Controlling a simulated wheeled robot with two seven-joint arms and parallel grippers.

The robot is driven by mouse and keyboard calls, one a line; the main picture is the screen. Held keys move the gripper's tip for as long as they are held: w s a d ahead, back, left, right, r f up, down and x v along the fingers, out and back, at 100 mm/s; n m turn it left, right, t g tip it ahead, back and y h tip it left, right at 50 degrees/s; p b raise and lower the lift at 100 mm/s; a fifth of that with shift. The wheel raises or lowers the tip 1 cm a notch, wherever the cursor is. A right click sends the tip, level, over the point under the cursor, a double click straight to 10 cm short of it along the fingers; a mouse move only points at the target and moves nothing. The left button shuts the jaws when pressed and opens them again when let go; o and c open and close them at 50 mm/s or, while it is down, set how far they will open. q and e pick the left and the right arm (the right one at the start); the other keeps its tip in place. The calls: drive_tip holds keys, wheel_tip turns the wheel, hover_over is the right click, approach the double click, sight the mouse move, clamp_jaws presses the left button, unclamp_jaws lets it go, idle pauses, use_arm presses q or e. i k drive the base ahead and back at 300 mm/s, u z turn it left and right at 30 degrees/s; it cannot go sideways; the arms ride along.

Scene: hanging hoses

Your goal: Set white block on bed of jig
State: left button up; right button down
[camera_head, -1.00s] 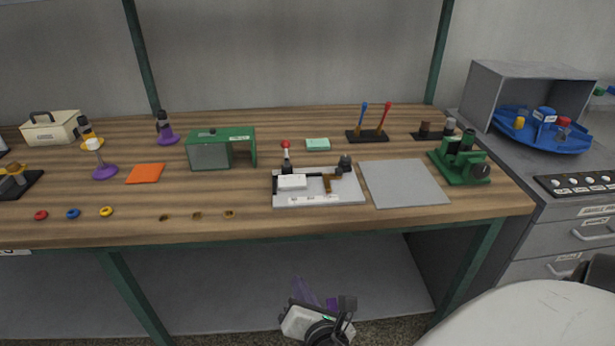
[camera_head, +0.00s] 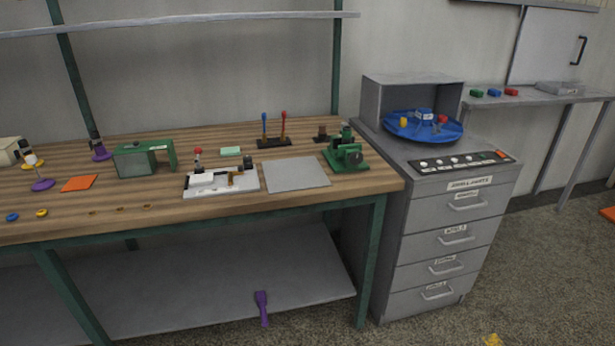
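The jig (camera_head: 248,185) is a pale plate with a red-knobbed lever, a brown piece and a dark block, standing on the wooden bench. A white block (camera_head: 203,178) shows at the left part of the jig; at this size I cannot tell whether it rests on the bed or just above it. Neither of my grippers is in view.
The workbench (camera_head: 60,215) also carries a grey mat (camera_head: 296,174), a green vise-like device (camera_head: 346,153) and a green housing (camera_head: 145,158). A grey drawer cabinet (camera_head: 440,225) with a blue turntable (camera_head: 424,127) stands to the right. A purple object (camera_head: 262,308) is below the bench.

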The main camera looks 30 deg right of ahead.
sight(205, 179)
drive_tip(key=u, duration=1.65)
drive_tip(key=k, duration=0.1)
drive_tip(key=z, duration=2.55)
drive_tip(key=i, duration=0.75)
drive_tip(key=u, duration=0.65)
